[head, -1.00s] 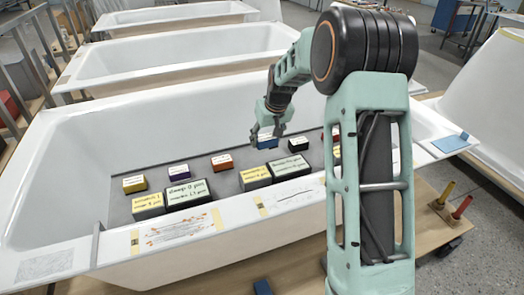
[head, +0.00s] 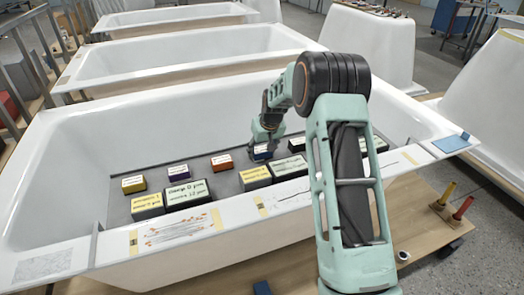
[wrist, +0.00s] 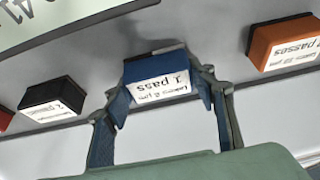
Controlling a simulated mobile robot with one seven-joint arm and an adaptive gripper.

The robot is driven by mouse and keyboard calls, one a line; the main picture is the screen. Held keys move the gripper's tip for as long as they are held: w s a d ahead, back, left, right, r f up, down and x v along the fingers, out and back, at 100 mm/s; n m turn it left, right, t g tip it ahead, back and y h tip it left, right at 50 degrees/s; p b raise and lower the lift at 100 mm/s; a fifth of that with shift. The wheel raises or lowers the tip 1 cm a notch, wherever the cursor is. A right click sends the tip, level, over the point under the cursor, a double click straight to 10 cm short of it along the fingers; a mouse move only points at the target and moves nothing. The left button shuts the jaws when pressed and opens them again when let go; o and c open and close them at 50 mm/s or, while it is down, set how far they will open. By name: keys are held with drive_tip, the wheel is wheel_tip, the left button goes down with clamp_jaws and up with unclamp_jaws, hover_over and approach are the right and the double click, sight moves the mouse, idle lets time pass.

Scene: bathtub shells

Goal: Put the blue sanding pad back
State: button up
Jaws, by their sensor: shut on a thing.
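The blue sanding pad (wrist: 152,72) is a small block with a white label on its side. My gripper (wrist: 163,98) has one finger on each side of it and is shut on it in the wrist view. In the head view, the blue pad (head: 261,153) shows partly below my gripper (head: 265,146), at the row of pads on the grey mat (head: 225,183) inside the nearest tub. I cannot tell whether its underside touches the mat.
An orange pad (wrist: 284,44) and a black pad (wrist: 54,100) stand on either side in the wrist view. Larger labelled blocks (head: 186,194) stand in front, near the tub rim (head: 185,232).

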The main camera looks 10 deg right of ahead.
drive_tip(key=shift+f, duration=0.1)
drive_tip(key=shift+f, duration=0.15)
drive_tip(key=o, duration=1.1)
drive_tip(key=shift+r, duration=0.45)
drive_tip(key=p+v, duration=0.1)
drive_tip(key=v, duration=1)
drive_tip(key=shift+s+r, duration=0.15)
drive_tip(key=shift+r, duration=0.15)
drive_tip(key=shift+d, duration=0.1)
